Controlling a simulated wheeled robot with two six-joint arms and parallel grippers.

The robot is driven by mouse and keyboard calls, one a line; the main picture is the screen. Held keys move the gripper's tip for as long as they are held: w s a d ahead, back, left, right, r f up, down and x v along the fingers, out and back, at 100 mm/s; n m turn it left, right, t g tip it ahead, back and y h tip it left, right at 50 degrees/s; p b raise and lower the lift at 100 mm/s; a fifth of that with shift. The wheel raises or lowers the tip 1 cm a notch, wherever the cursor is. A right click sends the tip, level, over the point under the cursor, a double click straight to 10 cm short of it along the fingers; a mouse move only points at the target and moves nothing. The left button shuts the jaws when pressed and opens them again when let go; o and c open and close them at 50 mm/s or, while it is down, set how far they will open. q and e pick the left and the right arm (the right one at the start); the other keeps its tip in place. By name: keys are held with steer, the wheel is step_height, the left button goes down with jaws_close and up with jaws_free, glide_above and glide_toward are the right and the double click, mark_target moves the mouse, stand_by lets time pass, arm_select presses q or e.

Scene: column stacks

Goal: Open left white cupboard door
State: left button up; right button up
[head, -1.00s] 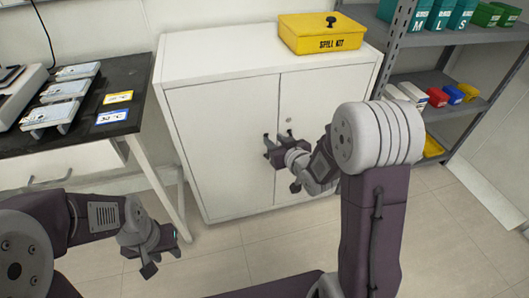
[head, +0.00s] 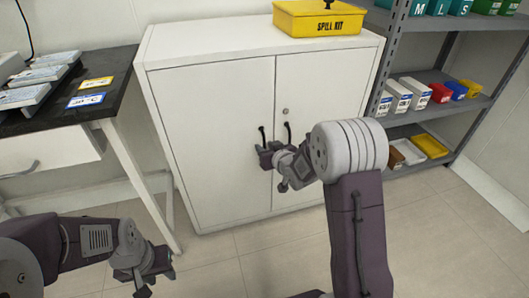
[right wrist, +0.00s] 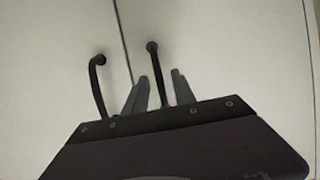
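The white cupboard has a left door (head: 210,150) and a right door (head: 322,95), both shut. Dark curved handles stand either side of the middle seam: the left door's handle (head: 262,134) and the right door's handle (head: 289,131). My right gripper (head: 267,155) is in front of the doors, just below the left handle in the head view. In the right wrist view its two fingers (right wrist: 160,93) are apart, with one handle (right wrist: 157,75) showing between them; contact cannot be told. My left gripper (head: 152,274) hangs low at left, fingers apart and empty.
A yellow spill kit box (head: 318,18) sits on the cupboard. A dark-topped table (head: 112,75) with a drawer stands at left, its leg near the cupboard. A grey shelf rack (head: 448,112) with small boxes stands at right. The floor (head: 245,265) in front is clear.

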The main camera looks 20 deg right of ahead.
steer(key=shift+w+a+f, duration=0.1)
steer(key=shift+w+f, duration=0.1)
steer(key=shift+w, duration=0.35)
jaws_close()
stand_by(1.0)
